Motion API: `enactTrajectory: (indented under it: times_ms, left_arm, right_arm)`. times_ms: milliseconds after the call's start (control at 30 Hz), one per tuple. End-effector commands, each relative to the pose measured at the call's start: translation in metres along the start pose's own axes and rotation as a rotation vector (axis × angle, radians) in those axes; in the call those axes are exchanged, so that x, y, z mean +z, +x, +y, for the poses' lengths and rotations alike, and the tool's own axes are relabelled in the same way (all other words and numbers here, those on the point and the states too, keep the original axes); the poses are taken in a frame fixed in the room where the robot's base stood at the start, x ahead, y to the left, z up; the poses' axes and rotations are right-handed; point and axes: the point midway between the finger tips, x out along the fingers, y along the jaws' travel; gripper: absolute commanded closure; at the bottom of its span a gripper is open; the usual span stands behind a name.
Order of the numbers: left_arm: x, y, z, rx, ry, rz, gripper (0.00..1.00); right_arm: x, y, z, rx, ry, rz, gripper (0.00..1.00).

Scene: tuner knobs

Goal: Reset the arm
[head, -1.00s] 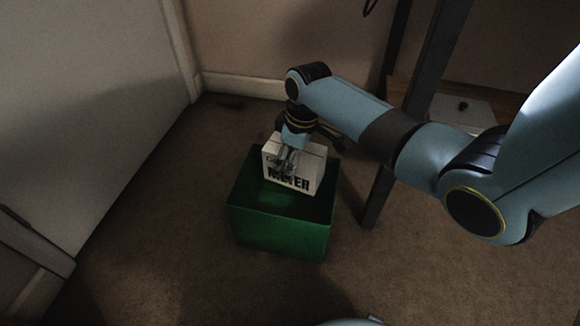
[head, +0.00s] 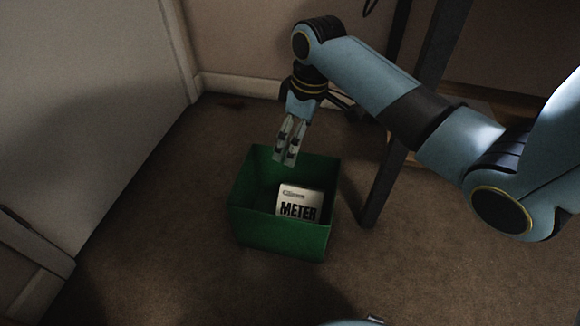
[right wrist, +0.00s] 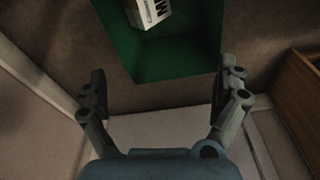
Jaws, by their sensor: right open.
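My right gripper (head: 285,160) is open and empty above the back left part of a green bin (head: 280,237) in the head view. A white box with the word METER (head: 300,202) rests inside the bin, apart from the fingers. In the right wrist view the fingers (right wrist: 162,95) are spread wide with nothing between them. The green bin (right wrist: 180,62) and part of the white box (right wrist: 150,10) show beyond them at the top. My left gripper is not in view.
The bin stands on brown carpet (head: 170,230). A dark table leg (head: 385,185) stands close to its right. A pale door or panel (head: 80,100) is at the left, and a wall with a white skirting board (head: 240,85) is behind. Carpet left of the bin is clear.

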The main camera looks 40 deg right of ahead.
Motion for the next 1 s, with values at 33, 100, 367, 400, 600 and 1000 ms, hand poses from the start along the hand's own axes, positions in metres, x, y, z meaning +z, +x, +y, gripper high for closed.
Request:
enactTrajectory:
  times_ms: [33, 100, 367, 400, 600, 1000]
  left_arm:
    - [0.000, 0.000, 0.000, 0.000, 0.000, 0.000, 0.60]
    - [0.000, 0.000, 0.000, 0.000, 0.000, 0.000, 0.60]
    - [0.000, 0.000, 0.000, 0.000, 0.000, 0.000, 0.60]
    - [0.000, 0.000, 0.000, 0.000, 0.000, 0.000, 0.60]
    - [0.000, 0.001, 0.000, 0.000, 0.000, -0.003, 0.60]
    - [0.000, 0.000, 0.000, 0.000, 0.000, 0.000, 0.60]
  right_arm:
    - [0.000, -0.010, 0.001, 0.003, -0.002, 0.001, 0.00]
    - [0.000, -0.021, 0.001, 0.002, -0.001, 0.001, 0.00]
    - [0.000, -0.040, 0.000, -0.001, 0.001, -0.001, 0.00]
    - [0.000, -0.040, 0.000, -0.001, 0.001, -0.001, 0.00]
    - [0.000, -0.040, 0.000, -0.001, 0.001, -0.001, 0.00]
    - [0.063, -0.002, -0.042, -0.081, 0.012, -0.109, 0.00]
